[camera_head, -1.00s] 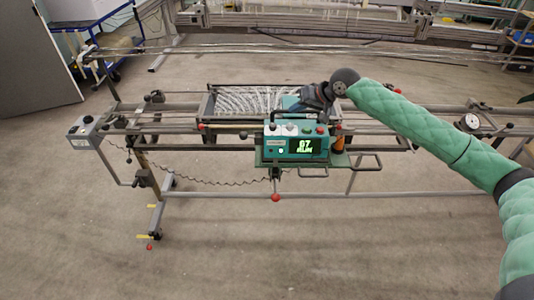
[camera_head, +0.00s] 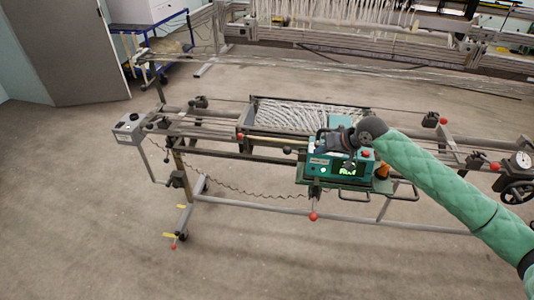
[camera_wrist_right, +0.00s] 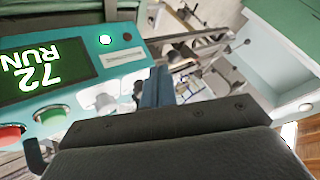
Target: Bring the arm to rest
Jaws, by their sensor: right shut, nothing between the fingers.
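My right arm, in a green padded sleeve, reaches in from the right in the head view. Its dark gripper (camera_head: 325,141) is over the top of the teal control box (camera_head: 318,165) on the warp-threading machine and hides part of the box and its display. In the right wrist view, the shut fingers (camera_wrist_right: 157,88) show beside the control box (camera_wrist_right: 130,75), with nothing between them. The lit display (camera_wrist_right: 42,72) shows 72 and RUN in green, upside down. Whether the gripper touches the box I cannot tell. My left gripper is not in view.
A frame of white threads (camera_head: 300,115) lies behind the box. The machine's rails (camera_head: 215,143) run left and right. A red-knobbed lever (camera_head: 313,216) hangs below the box, and a handwheel (camera_head: 518,191) is at the right. Open floor (camera_head: 90,230) lies in front and left.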

